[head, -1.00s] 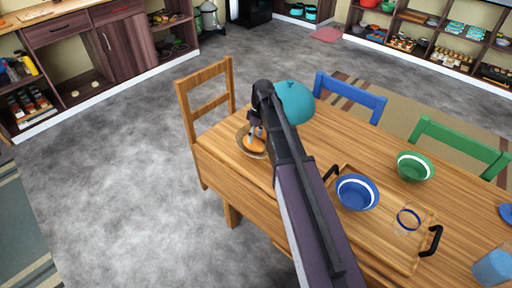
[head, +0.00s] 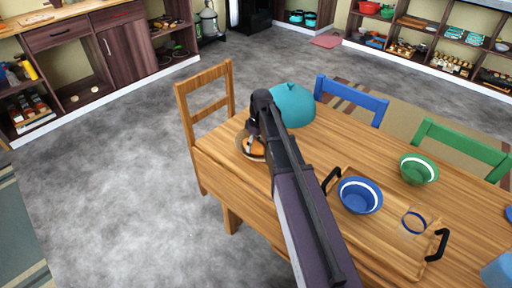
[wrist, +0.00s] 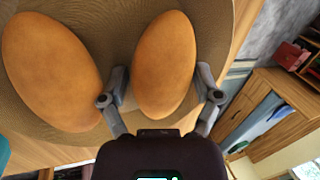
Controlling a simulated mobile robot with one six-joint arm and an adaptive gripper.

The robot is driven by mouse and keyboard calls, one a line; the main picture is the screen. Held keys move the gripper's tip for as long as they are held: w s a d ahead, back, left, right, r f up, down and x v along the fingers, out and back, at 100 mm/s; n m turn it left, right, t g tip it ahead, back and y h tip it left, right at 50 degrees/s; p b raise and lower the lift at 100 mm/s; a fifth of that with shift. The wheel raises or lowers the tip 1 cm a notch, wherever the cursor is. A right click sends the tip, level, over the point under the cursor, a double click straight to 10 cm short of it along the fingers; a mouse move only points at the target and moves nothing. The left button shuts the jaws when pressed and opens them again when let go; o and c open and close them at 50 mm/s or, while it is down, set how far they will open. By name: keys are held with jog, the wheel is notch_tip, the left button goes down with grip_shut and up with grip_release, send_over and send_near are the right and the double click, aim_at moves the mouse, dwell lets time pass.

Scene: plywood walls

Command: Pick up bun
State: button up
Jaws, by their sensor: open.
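Two orange-brown oval buns lie side by side on a round woven plate (wrist: 120,15) in the wrist view. My gripper (wrist: 162,74) is open, with one finger on each side of the right-hand bun (wrist: 165,60). The left finger sits in the gap between that bun and the left-hand bun (wrist: 52,70). I cannot tell whether the fingers touch the bun. In the head view, the plate (head: 240,148) is at the table's far left end, partly hidden by my arm, and a bit of bun (head: 257,147) shows under the gripper.
A teal dome (head: 293,104) stands close behind the plate. A green bowl (head: 418,170) is farther right. Chairs (head: 202,95) stand around the table.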

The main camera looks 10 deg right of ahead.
aim_at(254, 142)
jog(key=c, duration=1)
jog(key=shift+o, duration=0.2)
jog(key=shift+r, duration=0.1)
notch_tip(254, 142, up, 3)
jog(key=p, duration=0.3)
jog(key=shift+r, duration=0.15)
jog(key=s, duration=0.5)
jog(key=s+d+r+p, duration=0.1)
jog(key=s, duration=0.4)
jog(key=s+p, duration=0.1)
jog(key=s, duration=0.5)
jog(key=shift+d+r, duration=0.25)
jog(key=shift+d, duration=0.15)
